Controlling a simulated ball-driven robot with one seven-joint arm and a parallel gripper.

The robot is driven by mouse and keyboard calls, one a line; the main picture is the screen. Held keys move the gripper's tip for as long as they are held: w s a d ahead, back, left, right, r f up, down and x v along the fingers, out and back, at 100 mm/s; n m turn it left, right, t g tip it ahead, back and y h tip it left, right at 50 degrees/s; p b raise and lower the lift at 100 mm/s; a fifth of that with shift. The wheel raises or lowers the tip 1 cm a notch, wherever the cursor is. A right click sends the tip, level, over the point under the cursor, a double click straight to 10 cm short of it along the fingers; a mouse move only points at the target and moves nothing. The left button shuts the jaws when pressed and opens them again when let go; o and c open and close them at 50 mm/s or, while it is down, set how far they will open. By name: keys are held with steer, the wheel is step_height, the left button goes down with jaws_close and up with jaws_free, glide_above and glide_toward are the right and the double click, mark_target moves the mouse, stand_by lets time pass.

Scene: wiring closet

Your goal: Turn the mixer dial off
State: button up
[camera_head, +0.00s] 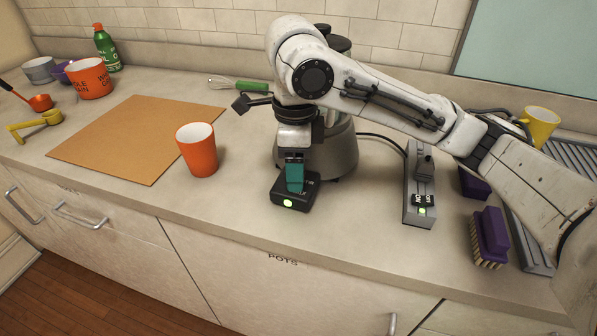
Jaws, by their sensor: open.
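A black dial box (309,190) sits on the counter in front of a grey, bowl-shaped appliance (340,155), which my arm largely hides. A teal knob (295,178) stands on the box, and a green light (288,203) glows at its front. Small white markings beside the knob are too small to read. My gripper (294,158) points down just above the knob. Its jaws are open. I cannot tell whether they touch the knob or surround its top.
A grey switch box (420,205) with a lit green light stands right, a cable near it. An orange cup (197,150) stands left of the dial box, beside a brown board (135,135). A purple brush (489,235) lies right. The counter's front strip is mostly clear.

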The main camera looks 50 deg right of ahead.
steer(key=shift+r, duration=0.1)
step_height(320, 180, up, 6)
steer(key=p, duration=0.5)
step_height(320, 180, up, 11)
steer(key=p, duration=0.1)
steer(key=shift+f, duration=0.2)
stand_by(0.5)
